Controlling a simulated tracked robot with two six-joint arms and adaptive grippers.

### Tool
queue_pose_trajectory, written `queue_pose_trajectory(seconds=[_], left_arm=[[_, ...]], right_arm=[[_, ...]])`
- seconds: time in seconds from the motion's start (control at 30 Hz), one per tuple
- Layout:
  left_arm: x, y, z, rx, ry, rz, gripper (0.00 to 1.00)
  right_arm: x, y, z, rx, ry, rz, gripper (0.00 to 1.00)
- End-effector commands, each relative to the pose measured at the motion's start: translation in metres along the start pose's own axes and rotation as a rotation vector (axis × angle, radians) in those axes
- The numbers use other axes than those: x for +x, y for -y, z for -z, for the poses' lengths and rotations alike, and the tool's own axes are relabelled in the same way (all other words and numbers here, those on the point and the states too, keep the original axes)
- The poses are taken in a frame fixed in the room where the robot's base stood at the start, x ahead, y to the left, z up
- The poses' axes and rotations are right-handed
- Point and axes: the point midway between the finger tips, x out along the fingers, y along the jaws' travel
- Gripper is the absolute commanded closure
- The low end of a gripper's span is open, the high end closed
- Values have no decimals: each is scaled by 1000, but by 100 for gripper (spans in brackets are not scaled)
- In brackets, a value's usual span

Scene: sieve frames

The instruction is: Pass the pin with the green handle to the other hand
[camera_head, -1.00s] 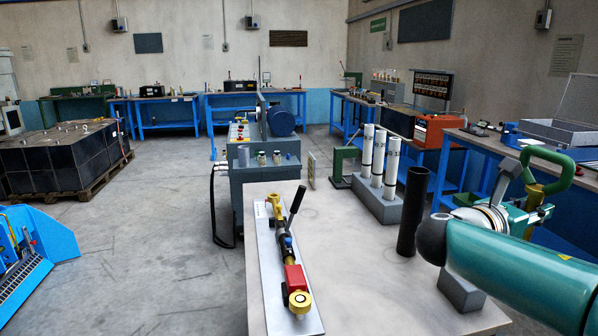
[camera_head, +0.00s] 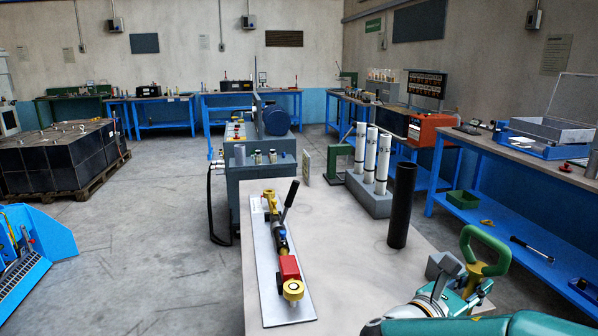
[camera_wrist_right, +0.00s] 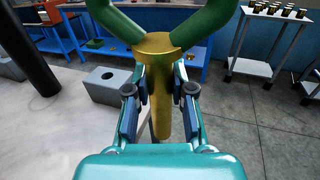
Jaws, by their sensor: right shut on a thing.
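The pin has a green loop handle (camera_head: 466,240) and a brass body (camera_head: 484,270). It is at the lower right in the head view, near the table's right edge. My right gripper (camera_head: 462,292) is shut on the pin. In the right wrist view, the pin's brass shank (camera_wrist_right: 160,60) stands between the two blue-padded fingers of the right gripper (camera_wrist_right: 160,100), with the green handle beyond them at the top. My left gripper is in neither current view.
A grey block with a hole (camera_wrist_right: 108,85) sits on the table close to the pin. A black upright tube (camera_head: 401,205) and white tubes in a grey base (camera_head: 370,195) stand behind. A plate (camera_head: 268,270) with a yellow-and-red fitting lies left. Table middle is clear.

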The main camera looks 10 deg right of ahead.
Motion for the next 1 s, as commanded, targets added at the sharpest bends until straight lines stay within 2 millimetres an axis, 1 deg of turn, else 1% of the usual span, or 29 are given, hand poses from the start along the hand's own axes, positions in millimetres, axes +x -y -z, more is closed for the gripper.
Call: queue_pose_trajectory(seconds=[0.03, 0.07, 0.1, 0.2, 0.4, 0.5, 0.6, 0.87, 0.93, 1.0], left_arm=[[0, 0, 0, 0, 0, 0, 60], [0, 0, 0, 0, 0, 0, 60], [0, 0, 0, 0, 0, 0, 60], [0, 0, 0, 0, 0, 0, 60], [0, 0, 0, 0, 0, 0, 60], [0, 0, 0, 0, 0, 0, 60], [0, 0, 0, 0, 0, 0, 60], [0, 0, 0, 0, 0, 0, 60], [-15, -6, 0, 0, 1, 0, 60], [-25, -9, 0, 0, -1, 0, 60]], right_arm=[[-17, -5, 27, -18, 0, -32, 100], [-26, -6, 41, -19, 1, -45, 100], [-38, -8, 60, -20, 1, -64, 100], [-65, -13, 104, -18, 3, -105, 100], [-109, -20, 174, -12, 3, -172, 100], [-127, -22, 203, -9, 5, -198, 100], [-141, -25, 226, -6, 4, -220, 100], [-167, -30, 270, -1, 4, -260, 100], [-167, -30, 252, 6, 5, -258, 100], [-167, -30, 243, 5, 5, -257, 100]])
